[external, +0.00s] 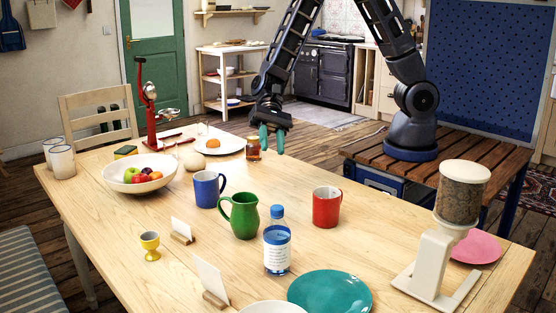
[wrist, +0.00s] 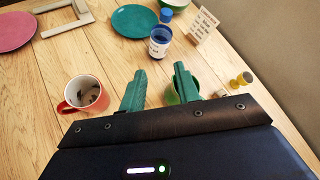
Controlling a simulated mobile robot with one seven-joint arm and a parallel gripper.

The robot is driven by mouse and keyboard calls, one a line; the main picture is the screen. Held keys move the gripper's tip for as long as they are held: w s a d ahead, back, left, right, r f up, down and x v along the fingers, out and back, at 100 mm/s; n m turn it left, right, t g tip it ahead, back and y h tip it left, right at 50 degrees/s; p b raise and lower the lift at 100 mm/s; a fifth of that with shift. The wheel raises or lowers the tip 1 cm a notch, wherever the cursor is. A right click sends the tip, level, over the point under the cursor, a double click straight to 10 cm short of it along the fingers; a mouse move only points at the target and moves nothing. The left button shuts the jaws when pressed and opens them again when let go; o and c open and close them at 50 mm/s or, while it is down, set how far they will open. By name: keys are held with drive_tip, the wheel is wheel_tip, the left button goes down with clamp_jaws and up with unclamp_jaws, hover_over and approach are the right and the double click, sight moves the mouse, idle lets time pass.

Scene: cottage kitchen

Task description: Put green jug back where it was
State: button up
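The green jug (external: 244,215) stands upright on the wooden table in the external view, between the blue mug (external: 208,188) and the blue-capped bottle (external: 277,241). In the wrist view the jug (wrist: 170,97) is mostly hidden behind the right finger. My gripper (external: 271,142) hangs above the table, farther back than the jug and apart from it. Its two teal fingers (wrist: 160,85) stand apart in the wrist view, with nothing held between them.
A red mug (external: 326,207) stands right of the jug. A teal plate (external: 330,291), a white grinder (external: 448,230), card holders (external: 182,231) and a yellow egg cup (external: 150,246) are nearby. A fruit bowl (external: 140,183) is at left. Bare wood lies between jug and red mug.

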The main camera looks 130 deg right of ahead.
drive_tip(key=s+a+r+n+g+h, duration=0.3)
drive_tip(key=s+a+r+n+g, duration=0.1)
drive_tip(key=s+a+r+n, duration=0.9)
drive_tip(key=s+d+r+n+h, duration=0.1)
drive_tip(key=s+r+n+h, duration=0.1)
drive_tip(key=s, duration=0.5)
drive_tip(key=s+d+r+n+t+h, duration=0.1)
drive_tip(key=s+r+n+h, duration=0.1)
drive_tip(key=s, duration=0.6)
drive_tip(key=s+d+r+n+h, duration=0.1)
drive_tip(key=s+r+n+h, duration=0.1)
drive_tip(key=s+r, duration=0.3)
drive_tip(key=shift+s+d+r+n, duration=0.3)
drive_tip(key=shift+s+r+n, duration=0.1)
drive_tip(key=shift+s+n, duration=0.65)
